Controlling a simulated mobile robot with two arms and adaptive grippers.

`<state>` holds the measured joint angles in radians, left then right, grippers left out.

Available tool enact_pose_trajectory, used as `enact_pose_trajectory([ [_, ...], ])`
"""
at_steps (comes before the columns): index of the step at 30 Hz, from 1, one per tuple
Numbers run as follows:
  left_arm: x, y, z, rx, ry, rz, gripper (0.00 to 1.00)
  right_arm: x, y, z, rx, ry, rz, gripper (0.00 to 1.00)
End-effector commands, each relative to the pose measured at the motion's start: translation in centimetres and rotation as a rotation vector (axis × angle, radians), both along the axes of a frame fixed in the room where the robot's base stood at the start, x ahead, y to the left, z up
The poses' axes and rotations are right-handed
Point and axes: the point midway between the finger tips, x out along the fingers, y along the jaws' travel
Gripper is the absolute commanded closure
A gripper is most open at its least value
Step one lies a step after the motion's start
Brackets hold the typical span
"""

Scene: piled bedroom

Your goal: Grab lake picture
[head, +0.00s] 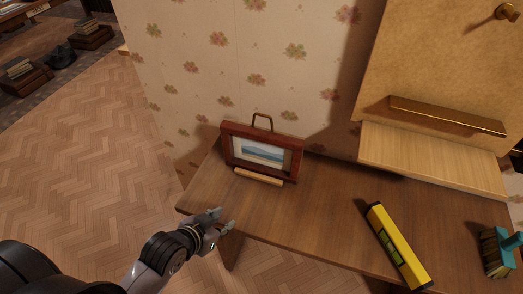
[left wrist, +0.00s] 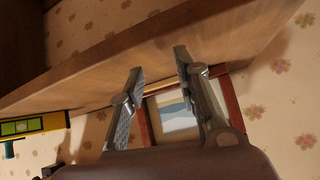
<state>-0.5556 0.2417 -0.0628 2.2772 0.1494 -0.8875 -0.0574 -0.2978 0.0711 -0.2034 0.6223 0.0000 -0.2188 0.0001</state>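The lake picture (head: 262,153) stands upright on the wooden table against the flowered wall. It has a dark red-brown frame, a pale mat, a blue lake scene and a brass loop handle on top. A light wooden bar (head: 259,176) runs along its lower front. My left gripper (head: 222,219) is open and empty at the table's front left edge, in front of the picture and apart from it. In the left wrist view, the fingers (left wrist: 159,62) are spread, and part of the lake picture (left wrist: 173,112) shows between and behind them. My right gripper is not in view.
A yellow spirit level (head: 398,246) lies on the table (head: 318,208) to the right, with a teal-handled brush (head: 497,252) beyond it. A light wooden ledge (head: 433,160) overhangs the table's back right. Tabletop between picture and level is clear.

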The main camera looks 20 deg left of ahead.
Motion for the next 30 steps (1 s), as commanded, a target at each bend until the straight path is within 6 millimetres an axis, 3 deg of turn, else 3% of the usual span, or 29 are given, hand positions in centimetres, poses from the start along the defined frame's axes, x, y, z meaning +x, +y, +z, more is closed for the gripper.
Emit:
enact_pose_trajectory([
  [7, 5.0, 1.4, 7.7, -0.05, -0.405, -0.053, 0.7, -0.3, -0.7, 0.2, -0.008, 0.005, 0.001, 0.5],
  [12, 6.5, 2.6, 13.1, -0.084, -0.65, -0.069, 0.7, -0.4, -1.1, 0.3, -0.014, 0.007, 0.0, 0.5],
  [15, 6.7, 3.0, 14.8, -0.094, -0.726, -0.072, 0.7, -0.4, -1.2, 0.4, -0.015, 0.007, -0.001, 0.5],
  [20, 8.1, 2.9, 15.9, -0.101, -0.763, -0.071, 0.7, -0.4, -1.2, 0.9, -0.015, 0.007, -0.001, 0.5],
  [30, 14.7, 1.2, 16.0, -0.1, -0.761, -0.071, 0.7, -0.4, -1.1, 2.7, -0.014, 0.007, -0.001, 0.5],
])
